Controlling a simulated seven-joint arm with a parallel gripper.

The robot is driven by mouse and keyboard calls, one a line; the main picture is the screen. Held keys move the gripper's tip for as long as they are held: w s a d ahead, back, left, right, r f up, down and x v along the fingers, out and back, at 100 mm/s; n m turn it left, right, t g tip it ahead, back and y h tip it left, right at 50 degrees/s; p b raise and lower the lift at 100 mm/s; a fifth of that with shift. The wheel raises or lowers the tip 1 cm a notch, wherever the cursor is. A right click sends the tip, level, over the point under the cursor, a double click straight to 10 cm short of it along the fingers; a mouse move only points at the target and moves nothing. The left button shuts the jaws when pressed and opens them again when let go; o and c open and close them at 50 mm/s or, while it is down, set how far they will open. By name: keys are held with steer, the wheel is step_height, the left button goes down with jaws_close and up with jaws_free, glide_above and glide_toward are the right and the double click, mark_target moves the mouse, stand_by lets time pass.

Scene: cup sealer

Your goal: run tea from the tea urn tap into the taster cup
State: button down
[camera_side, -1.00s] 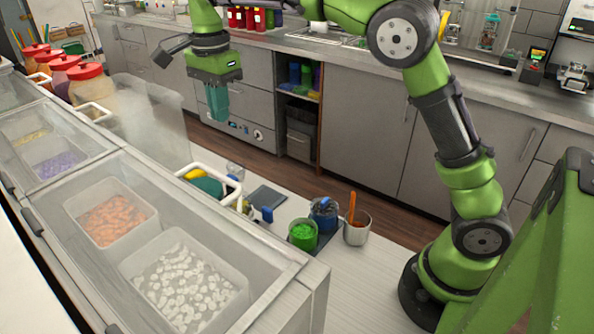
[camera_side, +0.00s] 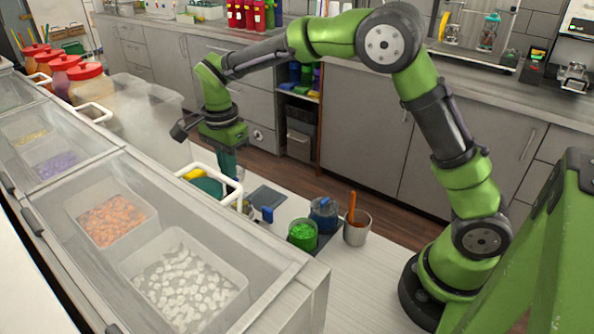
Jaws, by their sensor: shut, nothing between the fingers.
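My gripper (camera_side: 228,174) points down over the near worktop with its teal fingers shut and empty. Its tips are just behind the white-framed bin with yellow and teal contents (camera_side: 207,186). I cannot tell whether the tips touch anything. A small clear cup-like thing showed at this spot earlier; it is now hidden by or lost behind the fingers, and I cannot tell if it is the taster cup. No tea urn or tap can be made out for certain in this view.
A green-filled cup (camera_side: 302,236), a blue-topped container (camera_side: 323,213) and a metal cup with an orange handle (camera_side: 356,230) stand to the right. A dark flat pad (camera_side: 266,197) lies on the worktop. A glass-lidded topping counter (camera_side: 255,262) edges the left. Red-lidded jars (camera_side: 86,82) stand behind.

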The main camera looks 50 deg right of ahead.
steer(key=shift+f, duration=0.1)
steer(key=shift+s+f, duration=0.1)
steer(key=shift+f, duration=1.1)
stand_by(1.4)
step_height(320, 180, up, 16)
steer(key=shift+w+f, duration=0.25)
steer(key=shift+w, duration=0.05)
stand_by(0.5)
stand_by(1.0)
